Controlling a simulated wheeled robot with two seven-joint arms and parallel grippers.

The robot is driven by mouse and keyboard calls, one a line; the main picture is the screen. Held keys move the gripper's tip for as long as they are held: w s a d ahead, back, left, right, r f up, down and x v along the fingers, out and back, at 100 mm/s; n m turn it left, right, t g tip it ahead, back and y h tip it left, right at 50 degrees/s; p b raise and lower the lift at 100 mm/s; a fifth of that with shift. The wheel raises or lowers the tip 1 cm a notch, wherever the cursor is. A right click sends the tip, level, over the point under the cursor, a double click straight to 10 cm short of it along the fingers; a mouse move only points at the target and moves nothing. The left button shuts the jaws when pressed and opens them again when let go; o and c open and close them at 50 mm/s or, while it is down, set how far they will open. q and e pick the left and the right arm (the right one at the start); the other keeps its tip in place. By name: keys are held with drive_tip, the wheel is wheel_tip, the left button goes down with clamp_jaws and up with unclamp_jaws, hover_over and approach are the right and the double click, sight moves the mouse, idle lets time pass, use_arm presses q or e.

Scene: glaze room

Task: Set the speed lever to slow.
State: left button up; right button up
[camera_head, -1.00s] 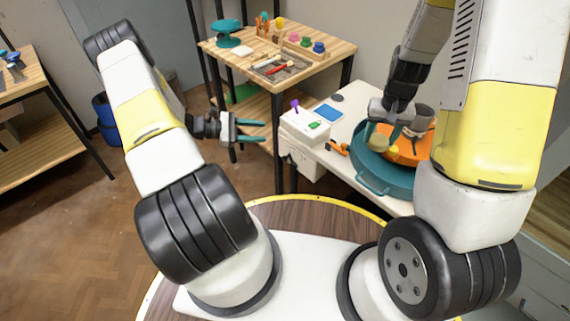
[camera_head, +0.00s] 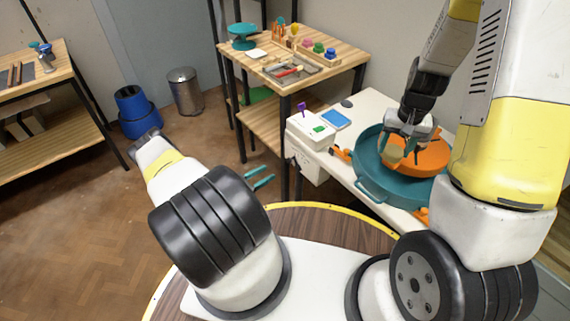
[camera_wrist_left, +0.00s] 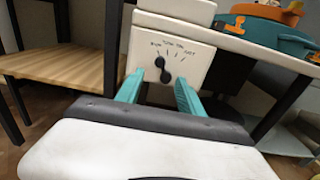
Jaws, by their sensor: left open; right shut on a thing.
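The speed lever (camera_wrist_left: 167,74) is a black pointer with a round hub on the front of a white box (camera_wrist_left: 140,40). In the head view my left gripper (camera_head: 263,178) is low in front of the box (camera_head: 310,132); the lever is hidden there. My right gripper (camera_head: 405,148) is shut on a tan thing (camera_head: 393,156) over the orange wheel.
A teal basin (camera_head: 372,190) surrounds the orange wheel (camera_head: 428,158) on a white table. A purple piece (camera_head: 302,108), a green piece (camera_head: 319,128) and a blue pad (camera_head: 336,119) are on or near the box. A wooden table (camera_head: 340,60) with tools stands behind. A dark table leg (camera_head: 285,145) is close by.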

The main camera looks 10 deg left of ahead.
sight(288, 161)
use_arm(q)
drive_tip(key=x, duration=1)
clamp_jaws()
